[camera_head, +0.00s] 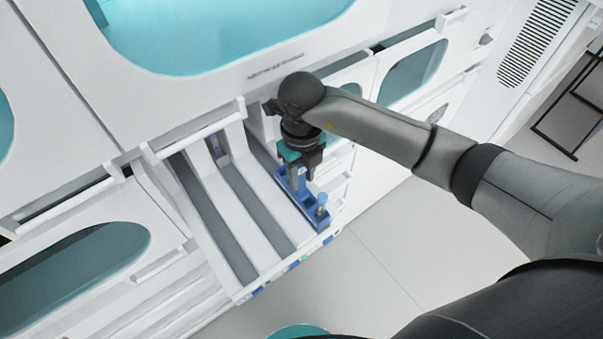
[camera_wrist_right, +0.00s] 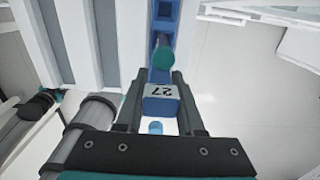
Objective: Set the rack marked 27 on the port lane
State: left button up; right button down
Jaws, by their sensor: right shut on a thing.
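The blue rack marked 27 (camera_head: 318,215) is long and narrow and lies lengthwise at the right edge of the pulled-out white lane tray (camera_head: 238,203). In the right wrist view its 27 label (camera_wrist_right: 161,91) faces the camera. A tube with a teal cap (camera_wrist_right: 163,58) and a light blue one (camera_wrist_right: 156,127) show at the rack. My right gripper (camera_head: 302,172) is shut on the rack's handle block; the fingers flank it in the right wrist view (camera_wrist_right: 160,112). I cannot tell whether the rack's underside touches the tray. My left gripper is not in view.
Grey lanes (camera_head: 236,198) to the left of the rack look empty. The white machine front (camera_head: 200,85) rises behind. Open floor (camera_head: 385,255) lies to the right.

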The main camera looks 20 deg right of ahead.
jog(key=shift+f, duration=0.1)
dwell(0.3)
jog(key=shift+f, duration=0.25)
jog(key=shift+c, duration=2.2)
grip_release()
jog(key=shift+r, duration=0.15)
